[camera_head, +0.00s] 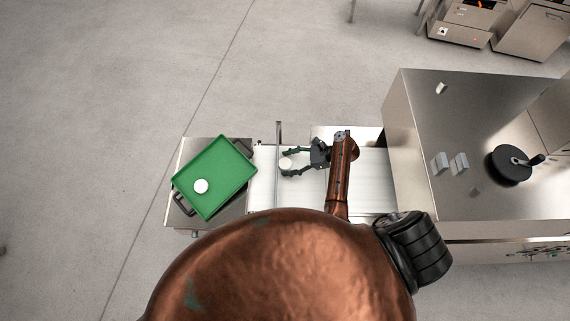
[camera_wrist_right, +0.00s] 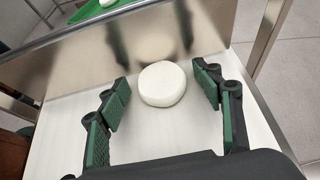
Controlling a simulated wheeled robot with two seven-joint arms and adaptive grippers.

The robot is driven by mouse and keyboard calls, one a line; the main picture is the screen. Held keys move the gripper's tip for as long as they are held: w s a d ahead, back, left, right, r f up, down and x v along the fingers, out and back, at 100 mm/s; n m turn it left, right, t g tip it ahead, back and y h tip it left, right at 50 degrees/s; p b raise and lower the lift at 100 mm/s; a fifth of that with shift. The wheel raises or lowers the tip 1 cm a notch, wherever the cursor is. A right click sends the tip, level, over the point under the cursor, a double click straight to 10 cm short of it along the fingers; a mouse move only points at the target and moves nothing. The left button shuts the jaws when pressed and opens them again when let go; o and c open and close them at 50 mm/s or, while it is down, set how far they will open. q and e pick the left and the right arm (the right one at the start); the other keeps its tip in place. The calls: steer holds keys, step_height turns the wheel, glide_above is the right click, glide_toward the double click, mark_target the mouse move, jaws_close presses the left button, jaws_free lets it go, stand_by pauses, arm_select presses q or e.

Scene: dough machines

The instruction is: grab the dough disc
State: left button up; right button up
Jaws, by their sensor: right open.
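A white dough disc (camera_head: 286,163) lies on the white belt (camera_head: 318,189) near its left end. In the right wrist view the disc (camera_wrist_right: 162,84) sits between the tips of my open right gripper (camera_wrist_right: 165,92), with a gap on either side. In the head view my right gripper (camera_head: 292,163) reaches left along the belt, its fingers around the disc. A second white disc (camera_head: 201,186) lies on the green tray (camera_head: 222,150). My left gripper is not in view.
A metal plate (camera_wrist_right: 130,50) stands upright just beyond the disc, and its thin frame (camera_head: 279,140) crosses the belt. The green tray rests on a metal stand left of the belt. A large steel machine (camera_head: 440,110) with a black wheel (camera_head: 508,168) stands at right.

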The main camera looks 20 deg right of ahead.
steer(key=c, duration=1.2)
steer(key=shift+c, duration=0.2)
